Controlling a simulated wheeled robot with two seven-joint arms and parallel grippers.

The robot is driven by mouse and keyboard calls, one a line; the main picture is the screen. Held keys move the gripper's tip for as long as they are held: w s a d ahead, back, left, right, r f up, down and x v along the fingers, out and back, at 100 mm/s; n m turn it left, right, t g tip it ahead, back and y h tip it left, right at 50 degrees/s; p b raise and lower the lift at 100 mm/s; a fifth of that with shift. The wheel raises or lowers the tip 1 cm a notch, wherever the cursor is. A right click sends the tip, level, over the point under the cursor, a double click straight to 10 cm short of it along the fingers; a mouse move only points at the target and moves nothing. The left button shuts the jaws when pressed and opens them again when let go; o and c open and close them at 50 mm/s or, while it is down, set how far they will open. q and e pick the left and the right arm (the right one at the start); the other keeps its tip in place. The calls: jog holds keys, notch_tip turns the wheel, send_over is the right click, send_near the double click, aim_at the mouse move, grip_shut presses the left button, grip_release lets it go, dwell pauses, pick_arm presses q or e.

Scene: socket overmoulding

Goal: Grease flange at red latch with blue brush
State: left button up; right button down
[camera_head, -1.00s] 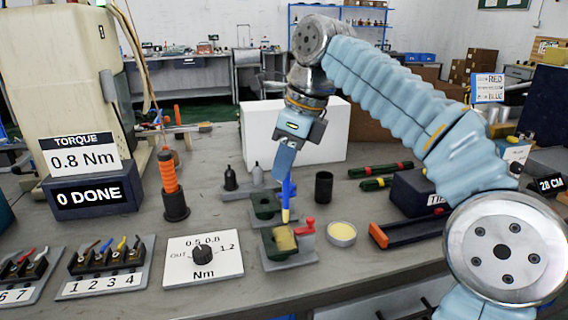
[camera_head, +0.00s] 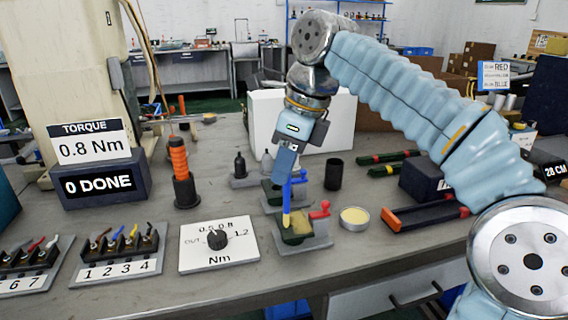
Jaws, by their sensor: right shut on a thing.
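My right gripper (camera_head: 287,162) is shut on the blue brush (camera_head: 287,195), which points down with its pale yellow tip at the bottom. The tip is at the left side of the front fixture (camera_head: 308,246), over a dark green part with a small yellowish patch (camera_head: 298,238). I cannot tell whether the tip touches it. The red latch (camera_head: 320,210) stands at the right of this front fixture. A second fixture is behind it, with a blue latch (camera_head: 300,177), partly hidden by the brush and gripper. My left gripper is not in view.
A round tin of pale yellow grease (camera_head: 354,217) stands right of the fixture, a black cup (camera_head: 333,174) behind it. An orange-handled screwdriver (camera_head: 179,158), a torque dial plate (camera_head: 217,244) and a numbered terminal block (camera_head: 118,257) are to the left. A white box (camera_head: 263,112) stands behind.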

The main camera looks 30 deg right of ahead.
jog(key=shift+f+b, duration=0.35)
jog(key=shift+f, duration=0.1)
dwell(0.6)
